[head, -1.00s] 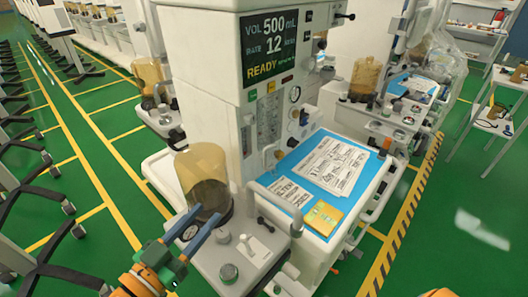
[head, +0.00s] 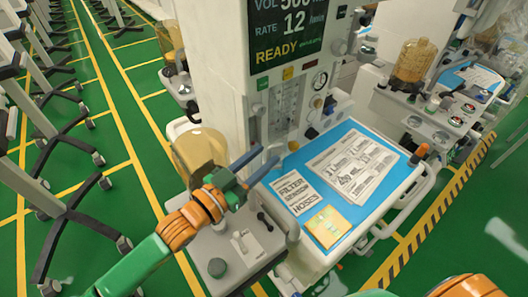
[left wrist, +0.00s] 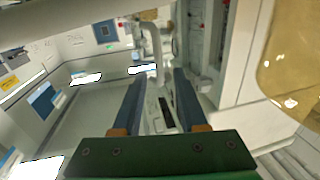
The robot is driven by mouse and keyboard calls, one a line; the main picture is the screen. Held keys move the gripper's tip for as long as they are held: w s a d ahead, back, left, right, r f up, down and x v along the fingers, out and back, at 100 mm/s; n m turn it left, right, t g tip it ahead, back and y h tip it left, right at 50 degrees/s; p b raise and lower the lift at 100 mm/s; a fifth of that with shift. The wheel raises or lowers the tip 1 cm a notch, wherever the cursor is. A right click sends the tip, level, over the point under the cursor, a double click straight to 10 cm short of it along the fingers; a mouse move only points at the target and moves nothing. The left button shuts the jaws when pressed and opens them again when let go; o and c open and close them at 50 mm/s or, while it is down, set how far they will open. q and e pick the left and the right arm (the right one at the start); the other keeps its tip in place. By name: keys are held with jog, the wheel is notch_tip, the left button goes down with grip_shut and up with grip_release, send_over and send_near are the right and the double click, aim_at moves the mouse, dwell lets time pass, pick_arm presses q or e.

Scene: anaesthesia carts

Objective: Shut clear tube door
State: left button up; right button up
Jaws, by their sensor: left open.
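The flow-tube panel (head: 284,112) is on the front of the white machine column, below the READY screen. Upright tubes show on it. I cannot make out the clear door's edge or how far it stands open. My left gripper (head: 270,154) reaches in from the left, its two blue fingers apart and empty. It is in front of the column, below the tube panel and to the right of the amber canister (head: 203,152). In the left wrist view the open fingers (left wrist: 158,78) have nothing between them. My right gripper is out of view.
The worktop (head: 375,215) carries a blue mat with printed sheets and a yellow card. A grey shelf (head: 232,252) with knobs lies under my left gripper. A second machine with an amber canister (head: 414,60) stands at the right.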

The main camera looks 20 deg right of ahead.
pick_arm(q)
jog(key=shift+w+d+f, duration=0.15)
jog(key=shift+w+d, duration=0.2)
jog(key=shift+d, duration=0.2)
jog(key=shift+s+a, duration=0.1)
jog(key=shift+a, duration=0.05)
grip_shut()
dwell(0.8)
